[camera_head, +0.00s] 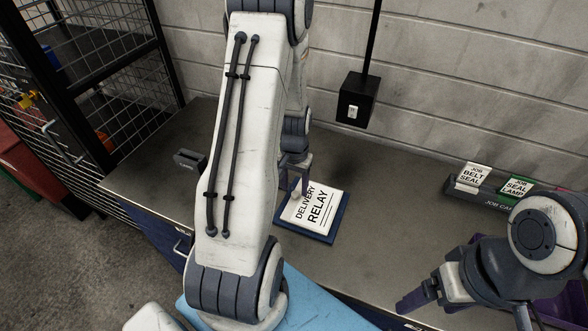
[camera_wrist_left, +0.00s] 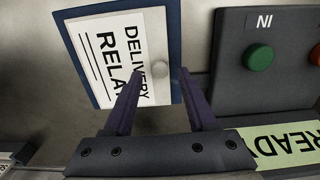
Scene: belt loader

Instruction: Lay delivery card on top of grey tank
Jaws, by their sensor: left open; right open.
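The delivery card (camera_head: 312,212) is white with "DELIVERY RELAY" on it and lies flat on a blue pad (camera_head: 322,238) on the bench. In the left wrist view the card (camera_wrist_left: 105,50) carries a round grey knob (camera_wrist_left: 160,69). My left gripper (camera_head: 298,184) is open just above the card. In its wrist view the fingertips (camera_wrist_left: 162,74) stand on either side of the knob, with gaps to it. My right gripper (camera_head: 420,296) is open and empty at the lower right, away from the card. I cannot make out a grey tank in either view.
A dark box with a green button (camera_wrist_left: 259,57) and a "READY" label (camera_wrist_left: 285,143) are beside the card in the wrist view. A rack of job cards (camera_head: 480,195) stands at the back right. A black box (camera_head: 357,100) hangs by the wall.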

